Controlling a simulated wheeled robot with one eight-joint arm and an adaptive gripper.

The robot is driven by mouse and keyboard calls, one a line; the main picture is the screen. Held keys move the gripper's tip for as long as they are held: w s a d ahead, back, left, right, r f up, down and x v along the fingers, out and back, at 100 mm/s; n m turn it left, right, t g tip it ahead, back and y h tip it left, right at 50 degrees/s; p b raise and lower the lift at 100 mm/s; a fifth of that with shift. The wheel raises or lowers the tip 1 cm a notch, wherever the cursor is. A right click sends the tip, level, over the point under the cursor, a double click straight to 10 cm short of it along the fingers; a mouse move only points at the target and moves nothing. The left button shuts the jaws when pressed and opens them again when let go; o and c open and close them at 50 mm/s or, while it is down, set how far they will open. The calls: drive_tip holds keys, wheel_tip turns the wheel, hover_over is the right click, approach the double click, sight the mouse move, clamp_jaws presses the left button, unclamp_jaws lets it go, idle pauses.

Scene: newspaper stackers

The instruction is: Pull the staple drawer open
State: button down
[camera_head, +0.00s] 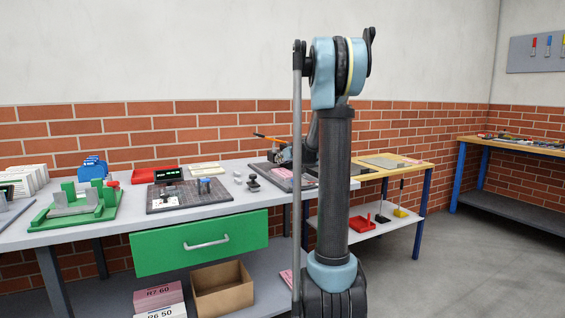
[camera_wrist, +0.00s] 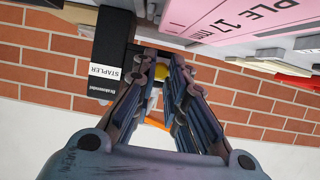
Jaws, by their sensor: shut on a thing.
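The black stapler (camera_wrist: 110,62), labelled STAPLER, shows upside down at the upper left of the wrist view. My gripper (camera_wrist: 165,75) is beside it, its fingers closed in around a small yellow piece (camera_wrist: 160,73) that shows between them. Whether this piece is part of a staple drawer I cannot tell; no open staple drawer shows. An orange part (camera_wrist: 156,122) is partly hidden behind the fingers. In the head view, an orange bar (camera_head: 264,137) sticks out left of my gripper (camera_head: 282,155), over the back right of the workbench; my arm hides much there.
The white workbench (camera_head: 120,228) carries a green fixture (camera_head: 75,205), a dark perforated plate (camera_head: 220,202) and a red tray (camera_head: 152,174). A green drawer (camera_head: 160,254) with a silver handle is shut below. Pink printed sheets (camera_wrist: 225,18) lie close beside my gripper.

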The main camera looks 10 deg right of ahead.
drive_tip(key=s, duration=0.2)
drive_tip(key=s+d, duration=0.2)
drive_tip(key=s, duration=0.1)
drive_tip(key=shift+s, duration=0.3)
drive_tip(key=c, duration=1.6)
unclamp_jaws()
drive_tip(key=shift+o, duration=0.2)
drive_tip(key=v, duration=1.1)
drive_tip(key=shift+s, duration=0.4)
drive_tip(key=shift+r, duration=0.15)
